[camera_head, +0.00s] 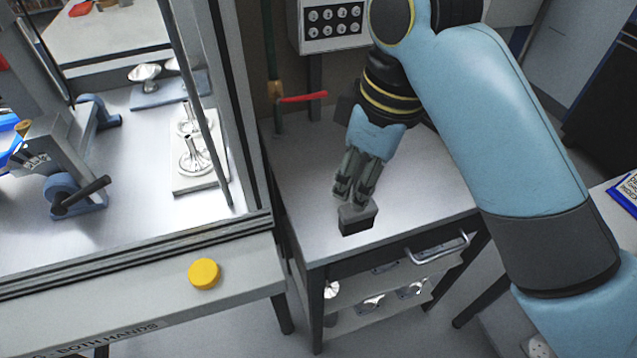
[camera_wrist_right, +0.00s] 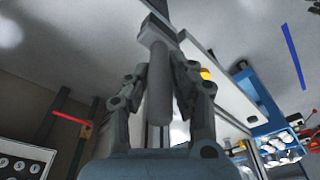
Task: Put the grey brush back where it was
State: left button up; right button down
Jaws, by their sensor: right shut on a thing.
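The grey brush (camera_head: 357,217) is in my right gripper (camera_head: 356,190), over the front part of the metal-topped cabinet (camera_head: 420,205). Its dark block-shaped head hangs below the fingers in the head view. In the right wrist view, the grey brush's handle (camera_wrist_right: 158,85) lies between the two fingers of my right gripper (camera_wrist_right: 160,85), which are shut on it. I cannot tell whether the brush head touches the cabinet top. My left gripper is not in view.
A machine enclosure (camera_head: 235,170) with a glass front stands left of the cabinet. A yellow round button (camera_head: 204,273) sits on its front ledge. A red lever (camera_head: 303,97) is behind the cabinet. The cabinet top is otherwise clear around the brush.

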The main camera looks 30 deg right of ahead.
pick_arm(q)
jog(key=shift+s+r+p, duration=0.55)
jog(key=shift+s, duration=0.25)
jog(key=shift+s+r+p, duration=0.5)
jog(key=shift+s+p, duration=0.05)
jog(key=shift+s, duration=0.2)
pick_arm(e)
jog(key=w+d+f, duration=0.3)
jog(key=w+f, duration=0.7)
jog(key=shift+w+d+f, duration=0.15)
jog(key=shift+d+f, duration=0.1)
jog(key=shift+f, duration=0.15)
jog(key=c, duration=1.1)
grip_release()
jog(key=shift+c, duration=0.2)
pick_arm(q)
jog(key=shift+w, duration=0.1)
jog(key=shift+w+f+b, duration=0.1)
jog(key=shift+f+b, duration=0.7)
pick_arm(e)
notch_tip(320, 180, up, 12)
jog(key=s, duration=0.1)
jog(key=shift+s+d, duration=0.25)
jog(key=shift+d, duration=0.2)
